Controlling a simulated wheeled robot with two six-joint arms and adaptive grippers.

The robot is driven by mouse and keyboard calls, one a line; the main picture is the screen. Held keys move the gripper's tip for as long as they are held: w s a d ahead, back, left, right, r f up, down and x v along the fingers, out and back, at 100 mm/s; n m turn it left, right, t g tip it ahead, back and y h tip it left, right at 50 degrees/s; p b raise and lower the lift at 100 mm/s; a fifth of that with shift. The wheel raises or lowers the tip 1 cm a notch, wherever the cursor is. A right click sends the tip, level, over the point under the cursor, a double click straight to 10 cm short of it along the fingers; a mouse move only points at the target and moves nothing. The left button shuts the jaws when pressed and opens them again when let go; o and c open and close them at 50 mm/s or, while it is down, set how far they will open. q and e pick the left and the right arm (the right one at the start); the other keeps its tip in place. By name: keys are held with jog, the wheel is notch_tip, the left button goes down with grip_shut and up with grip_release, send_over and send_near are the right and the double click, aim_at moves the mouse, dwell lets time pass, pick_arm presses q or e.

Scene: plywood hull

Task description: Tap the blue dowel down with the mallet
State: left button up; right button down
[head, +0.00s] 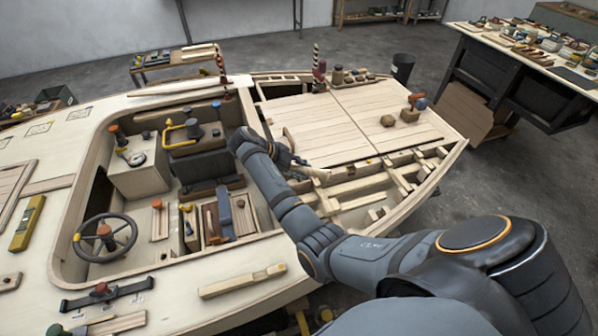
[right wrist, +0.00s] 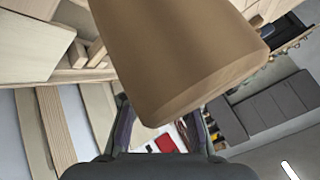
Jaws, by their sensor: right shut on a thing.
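My right gripper (head: 300,164) is over the hull's open slatted bay, partly hidden behind my own forearm. A small pale wooden piece (head: 318,173) shows at its fingers. In the right wrist view a large tan wooden body (right wrist: 185,55), seemingly the mallet, fills the space in front of my right gripper (right wrist: 160,130), which is shut on it. Its handle cannot be made out. A small blue piece (head: 421,103) stands on the right deck beside brown blocks; I cannot tell whether it is the blue dowel. My left gripper is not in view.
Wooden ribs (head: 375,185) cross the open bay below my right gripper. A steering wheel (head: 104,237) and a tool-filled cockpit lie to the left. The flat deck panel (head: 350,125) is mostly clear. A workbench (head: 530,60) with many small items stands at the back right.

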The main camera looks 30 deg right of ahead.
jog(key=shift+f, duration=0.5)
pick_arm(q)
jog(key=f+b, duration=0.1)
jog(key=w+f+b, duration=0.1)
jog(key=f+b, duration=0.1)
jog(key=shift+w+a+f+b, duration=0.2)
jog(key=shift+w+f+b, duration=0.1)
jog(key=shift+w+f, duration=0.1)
pick_arm(e)
notch_tip(320, 180, down, 4)
jog(key=shift+f, duration=0.1)
notch_tip(320, 180, down, 5)
jog(key=b, duration=0.5)
pick_arm(q)
jog(key=p, duration=0.4)
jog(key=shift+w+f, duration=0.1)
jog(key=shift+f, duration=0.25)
pick_arm(e)
notch_tip(320, 180, up, 5)
